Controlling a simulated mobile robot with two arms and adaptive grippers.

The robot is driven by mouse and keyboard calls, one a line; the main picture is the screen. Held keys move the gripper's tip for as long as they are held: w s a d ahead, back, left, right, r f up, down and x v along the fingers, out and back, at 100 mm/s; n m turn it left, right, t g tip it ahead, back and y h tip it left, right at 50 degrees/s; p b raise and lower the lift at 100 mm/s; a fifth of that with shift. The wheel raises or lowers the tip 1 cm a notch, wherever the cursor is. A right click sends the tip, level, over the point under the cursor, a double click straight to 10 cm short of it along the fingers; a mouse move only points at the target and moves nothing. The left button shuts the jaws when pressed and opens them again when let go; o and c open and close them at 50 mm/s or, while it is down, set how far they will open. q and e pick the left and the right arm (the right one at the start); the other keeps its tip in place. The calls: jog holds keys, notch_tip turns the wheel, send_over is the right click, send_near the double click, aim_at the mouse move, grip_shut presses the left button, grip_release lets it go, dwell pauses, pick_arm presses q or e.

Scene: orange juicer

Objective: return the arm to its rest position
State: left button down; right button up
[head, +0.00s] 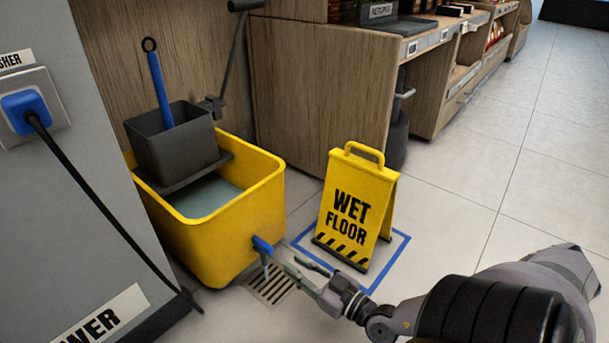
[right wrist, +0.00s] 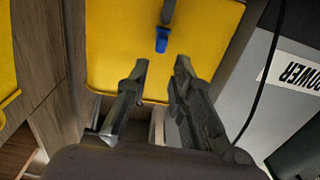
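My right arm comes in from the lower right in the head view. My right gripper (head: 290,267) is low over the floor, close to the blue tap (head: 262,245) on the front of the yellow mop bucket (head: 225,245). In the right wrist view the two fingers of the gripper (right wrist: 161,65) are spread, with nothing between them. The blue tap (right wrist: 162,40) shows just beyond the fingertips, against the yellow bucket wall (right wrist: 110,45). The fingers look clear of the tap. My left gripper is in neither view.
A yellow wet floor sign (head: 357,205) stands within a blue floor outline (head: 392,258), near my right gripper. A floor drain (head: 270,286) lies below the tap. A blue plug (head: 26,108) with a black cable is at left. Tiled floor (head: 465,190) is clear at right.

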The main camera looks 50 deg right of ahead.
jog(key=shift+s, duration=0.9)
